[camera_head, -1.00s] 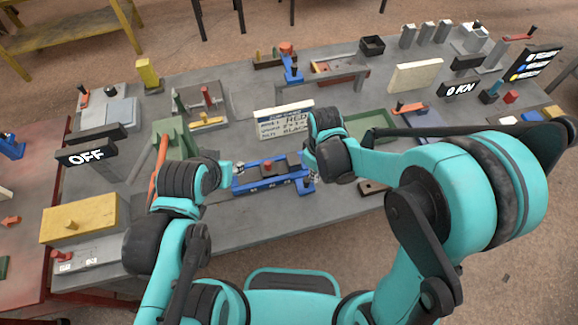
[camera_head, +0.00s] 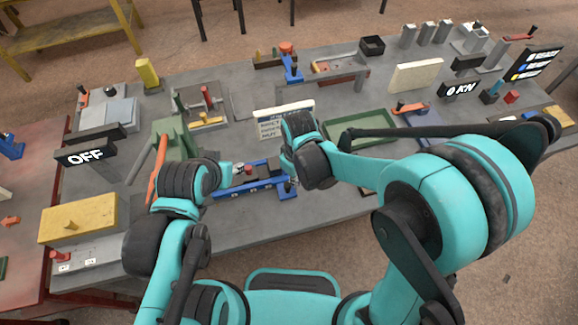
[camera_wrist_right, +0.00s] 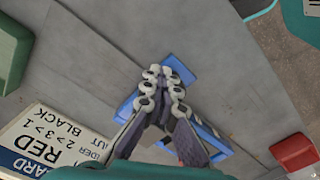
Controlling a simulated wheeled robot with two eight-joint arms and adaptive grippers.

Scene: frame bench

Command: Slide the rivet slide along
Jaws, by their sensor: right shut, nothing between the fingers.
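The rivet slide is a blue rail fixture (camera_head: 252,189) with a dark block and a small red knob (camera_head: 249,170), at the front middle of the bench. My right gripper (camera_head: 292,181) is at its right end in the head view, its fingers mostly hidden by my wrist. In the right wrist view my right gripper (camera_wrist_right: 164,76) is shut and empty, over or against the blue fixture (camera_wrist_right: 182,72), which shows on both sides of the fingers; contact is unclear. My left gripper (camera_head: 236,170) is at the fixture's left part, its fingers too small and covered to read.
A card with printed text (camera_head: 270,123) stands behind the fixture. A green tray (camera_head: 360,127) lies to the right. A green machine with an orange lever (camera_head: 158,170) is at the left. Bare grey bench top lies in front of the fixture.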

